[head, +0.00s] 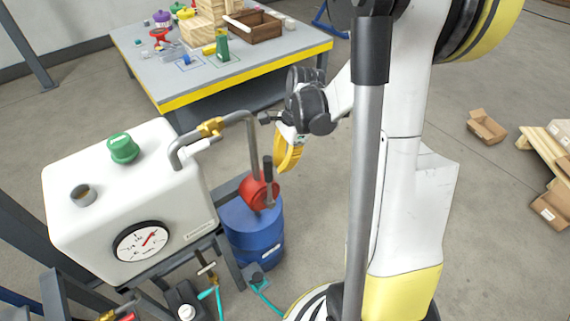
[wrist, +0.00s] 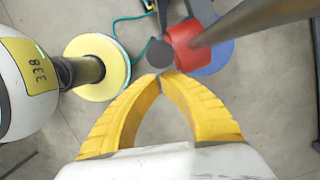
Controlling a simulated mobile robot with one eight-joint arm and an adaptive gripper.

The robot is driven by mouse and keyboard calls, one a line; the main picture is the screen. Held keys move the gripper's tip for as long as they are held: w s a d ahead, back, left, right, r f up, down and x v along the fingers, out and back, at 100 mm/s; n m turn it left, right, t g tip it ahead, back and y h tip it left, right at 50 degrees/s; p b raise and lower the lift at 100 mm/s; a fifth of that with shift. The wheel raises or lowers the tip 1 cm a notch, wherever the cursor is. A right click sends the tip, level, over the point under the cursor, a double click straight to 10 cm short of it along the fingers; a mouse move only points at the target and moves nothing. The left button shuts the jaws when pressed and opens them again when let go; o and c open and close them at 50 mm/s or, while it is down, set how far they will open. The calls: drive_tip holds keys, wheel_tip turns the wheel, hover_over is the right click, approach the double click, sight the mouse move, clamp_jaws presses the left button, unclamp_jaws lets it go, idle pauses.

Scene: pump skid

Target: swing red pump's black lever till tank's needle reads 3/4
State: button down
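The white tank (head: 85,205) stands at the left in the head view, with a green cap and a round gauge (head: 132,247). The gauge's red needle (head: 149,238) points up and right; its small marks are hard to read. The red pump (head: 255,194) sits above a blue drum, and its black lever (head: 268,171) stands nearly upright. My gripper (head: 281,169) is just right of the lever, its yellow fingers pointing down. In the wrist view the fingertips (wrist: 160,75) meet, right beside the lever's dark round end (wrist: 160,53). The red pump (wrist: 188,45) is just beyond. I see nothing clearly held between the fingers.
A grey pipe (head: 253,145) runs from the tank down to the pump, close to my gripper; it crosses the wrist view's upper right (wrist: 245,20). The blue drum (head: 252,237) is below. A workbench (head: 240,67) with loose items stands behind. Cartons (head: 486,127) lie at right.

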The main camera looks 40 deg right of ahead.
drive_tip(key=shift+h, duration=0.8)
drive_tip(key=a+p, duration=0.1)
drive_tip(key=a, duration=0.4)
drive_tip(key=shift+s+r, duration=0.1)
drive_tip(key=shift+r, duration=0.05)
